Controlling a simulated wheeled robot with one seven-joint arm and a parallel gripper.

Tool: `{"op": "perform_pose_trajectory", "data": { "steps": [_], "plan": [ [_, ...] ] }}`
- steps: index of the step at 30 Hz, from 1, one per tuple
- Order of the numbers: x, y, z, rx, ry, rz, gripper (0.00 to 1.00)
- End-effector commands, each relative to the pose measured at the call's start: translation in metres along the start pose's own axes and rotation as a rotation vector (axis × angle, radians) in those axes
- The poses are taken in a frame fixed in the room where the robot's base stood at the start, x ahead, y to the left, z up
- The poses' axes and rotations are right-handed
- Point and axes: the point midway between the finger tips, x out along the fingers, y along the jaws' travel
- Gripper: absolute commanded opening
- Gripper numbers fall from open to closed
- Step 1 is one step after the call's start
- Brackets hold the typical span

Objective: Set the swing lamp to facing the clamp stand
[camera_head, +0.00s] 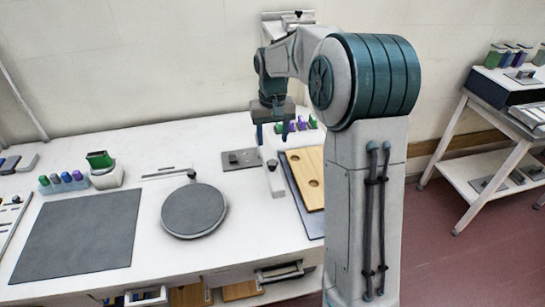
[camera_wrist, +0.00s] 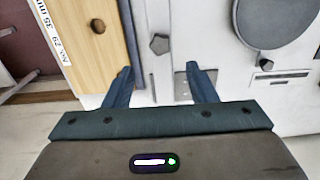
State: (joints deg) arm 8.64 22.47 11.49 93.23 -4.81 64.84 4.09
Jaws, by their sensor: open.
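A slim white bar with a dark knob (camera_head: 276,183) lies on the bench just left of the wooden board. It may be the swing lamp, but I cannot tell for sure. Its dark knob also shows in the wrist view (camera_wrist: 159,43). My gripper (camera_head: 272,132) is open and points down above the bar's far end. In the wrist view its fingers (camera_wrist: 162,85) are spread with nothing held between them.
A round dark disc (camera_head: 194,210) and a dark mat (camera_head: 78,235) lie to the left. A wooden board with holes (camera_head: 307,177) lies right of the bar. Small coloured bottles (camera_head: 300,124) stand behind it. A separate white rack (camera_head: 490,150) stands at far right.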

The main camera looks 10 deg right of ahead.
Motion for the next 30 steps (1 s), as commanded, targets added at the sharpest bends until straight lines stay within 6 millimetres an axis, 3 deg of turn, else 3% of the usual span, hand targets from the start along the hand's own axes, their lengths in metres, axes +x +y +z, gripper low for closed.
{"op": "perform_pose_trajectory", "data": {
  "steps": [6, 12, 25, 26, 30],
  "plan": [
    [0.047, 0.0, 0.001, -0.001, -0.005, 0.0, 0.51],
    [0.075, 0.0, 0.001, -0.001, -0.002, 0.0, 0.51],
    [0.088, 0.0, 0.0, -0.001, 0.001, 0.0, 0.51],
    [0.088, 0.0, 0.0, -0.001, 0.001, 0.0, 0.49],
    [0.087, 0.0, 0.0, -0.001, 0.001, 0.0, 0.1]
  ]
}}
